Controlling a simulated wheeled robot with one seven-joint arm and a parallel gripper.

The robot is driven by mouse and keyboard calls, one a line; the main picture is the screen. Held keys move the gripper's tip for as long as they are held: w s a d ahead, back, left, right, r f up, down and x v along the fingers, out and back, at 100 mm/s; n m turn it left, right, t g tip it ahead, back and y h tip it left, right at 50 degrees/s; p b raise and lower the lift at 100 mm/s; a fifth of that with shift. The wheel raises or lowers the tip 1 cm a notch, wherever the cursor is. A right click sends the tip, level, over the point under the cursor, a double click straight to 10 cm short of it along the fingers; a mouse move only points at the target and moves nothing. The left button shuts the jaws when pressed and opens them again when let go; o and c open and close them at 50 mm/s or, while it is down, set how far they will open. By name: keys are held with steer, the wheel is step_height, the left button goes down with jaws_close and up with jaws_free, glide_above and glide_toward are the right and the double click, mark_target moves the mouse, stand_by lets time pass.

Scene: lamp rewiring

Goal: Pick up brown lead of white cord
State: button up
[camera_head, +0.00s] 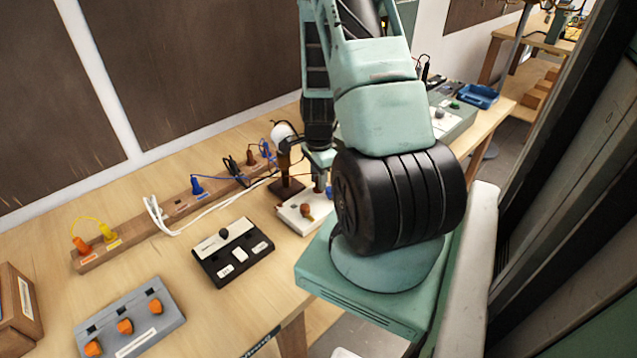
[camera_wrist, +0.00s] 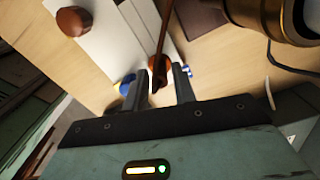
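In the wrist view, a thin brown lead (camera_wrist: 161,35) runs down from the top to a brown end (camera_wrist: 158,66) between the fingertips of my gripper (camera_wrist: 162,74). The fingers are apart, with a gap visible beside the brown end on the right, so I see no firm hold. In the head view my gripper (camera_head: 319,178) points down over a white block with a brown knob (camera_head: 306,211); the arm hides part of it. The white cord (camera_head: 215,208) runs along the bench from the power strip toward the lamp. Its far end is hard to make out.
A lamp with a white bulb (camera_head: 282,134) stands close left of my gripper. A wooden strip (camera_head: 150,229) holds several coloured plugs. A black switch box (camera_head: 231,252) and a grey box with orange knobs (camera_head: 130,318) sit nearer. Bare bench lies between them.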

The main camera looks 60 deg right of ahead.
steer(key=shift+f, duration=0.5)
jaws_close()
